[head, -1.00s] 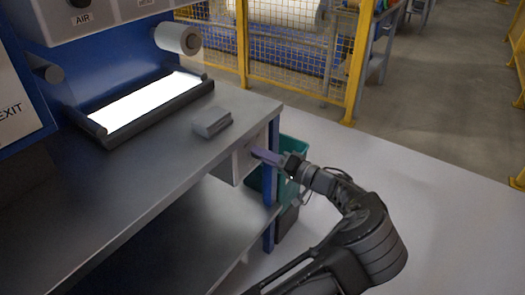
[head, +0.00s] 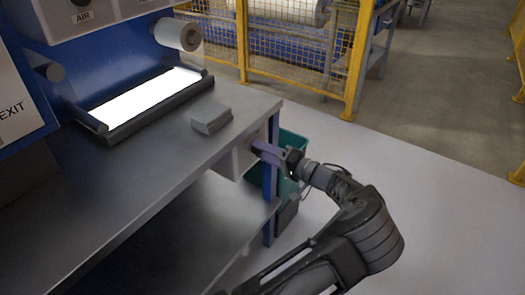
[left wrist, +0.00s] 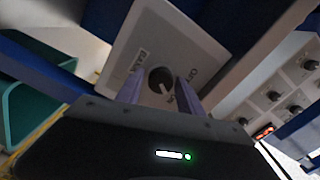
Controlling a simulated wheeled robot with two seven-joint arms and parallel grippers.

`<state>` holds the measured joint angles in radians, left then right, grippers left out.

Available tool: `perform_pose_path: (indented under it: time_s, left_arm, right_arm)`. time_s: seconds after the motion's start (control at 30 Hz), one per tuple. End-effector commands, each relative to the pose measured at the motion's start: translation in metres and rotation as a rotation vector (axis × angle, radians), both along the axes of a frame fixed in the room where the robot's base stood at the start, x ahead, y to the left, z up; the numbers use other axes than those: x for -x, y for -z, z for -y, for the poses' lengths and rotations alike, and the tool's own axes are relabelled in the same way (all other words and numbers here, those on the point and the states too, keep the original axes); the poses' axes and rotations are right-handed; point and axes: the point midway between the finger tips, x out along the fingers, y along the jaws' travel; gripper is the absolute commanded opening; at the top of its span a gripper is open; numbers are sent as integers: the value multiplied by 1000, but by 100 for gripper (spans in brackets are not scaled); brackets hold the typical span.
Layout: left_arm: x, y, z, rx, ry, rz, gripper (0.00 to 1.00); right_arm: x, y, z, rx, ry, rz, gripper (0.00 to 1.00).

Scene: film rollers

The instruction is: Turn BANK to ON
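A white control box (head: 240,153) sits under the right end of the grey bench. The left wrist view shows its pale panel (left wrist: 187,38) with a dark round knob (left wrist: 160,80) bearing a light pointer mark. In the left wrist view, the left gripper (left wrist: 159,84) is open, one finger on each side of the knob, with contact not clear. My right gripper is not in view.
A grey block (head: 211,118) lies on the bench top (head: 150,160) above the box. A green bin (head: 291,150) stands on the floor right behind my gripper. A yellow mesh fence (head: 290,50) stands farther back. The floor at right is clear.

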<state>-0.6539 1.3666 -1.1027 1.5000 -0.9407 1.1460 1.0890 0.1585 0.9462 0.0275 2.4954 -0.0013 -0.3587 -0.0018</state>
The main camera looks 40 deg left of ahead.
Motion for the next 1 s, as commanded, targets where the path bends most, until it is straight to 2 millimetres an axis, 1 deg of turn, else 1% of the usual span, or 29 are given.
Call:
perform_pose_path:
  time_s: [0.03,0.1,0.13,0.37,0.47,0.57,0.9,1.0]
  left_arm:
    - [0,0,0,0,0,0,49]
    - [0,0,0,0,0,1,55]
    - [0,0,0,-1,0,1,55]
    - [0,-1,0,-1,0,2,55]
    - [-1,-1,5,0,1,2,55]
    - [-1,-1,15,0,2,3,55]
    - [-2,0,68,-1,2,1,55]
    - [-2,0,76,0,1,1,55]
  right_arm:
    - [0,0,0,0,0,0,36]
    - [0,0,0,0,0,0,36]
    - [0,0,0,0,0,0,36]
    - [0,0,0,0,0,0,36]
    - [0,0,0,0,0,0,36]
    - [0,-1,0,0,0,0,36]
    - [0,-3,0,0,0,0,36]
    - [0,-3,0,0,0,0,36]
